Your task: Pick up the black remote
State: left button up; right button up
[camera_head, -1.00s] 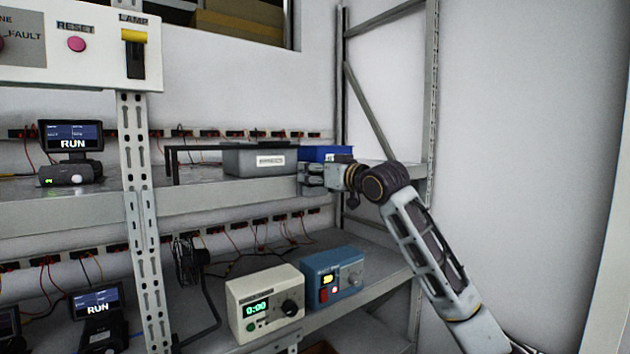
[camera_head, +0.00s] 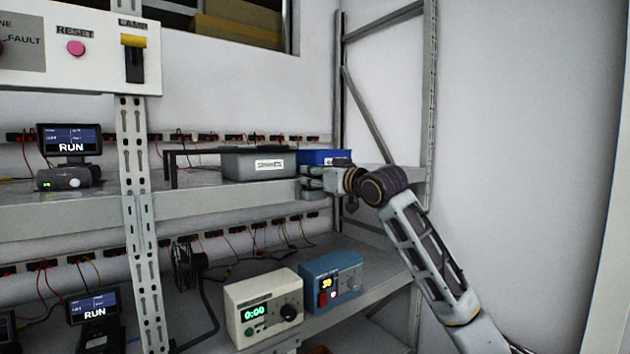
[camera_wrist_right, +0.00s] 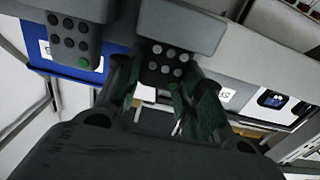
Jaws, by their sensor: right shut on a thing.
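In the right wrist view a black remote (camera_wrist_right: 165,65) with rows of light grey buttons sits between the fingertips of my right gripper (camera_wrist_right: 158,88), which is shut on it. In the head view my right gripper (camera_head: 310,182) is at the front edge of the upper shelf, in front of the blue bin (camera_head: 325,157). The remote cannot be made out in the head view. My left gripper is not in view.
A grey labelled bin (camera_head: 255,165) stands left of the blue bin on the upper shelf (camera_head: 215,197). A rack upright (camera_head: 137,220) stands at left. A white timer box (camera_head: 263,308) and a blue instrument (camera_head: 332,283) are on the shelf below.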

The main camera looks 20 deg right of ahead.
jog(key=shift+r, duration=0.2)
notch_tip(320, 180, up, 10)
jog(key=shift+f+b, duration=0.2)
jog(key=shift+b, duration=0.25)
dwell(0.3)
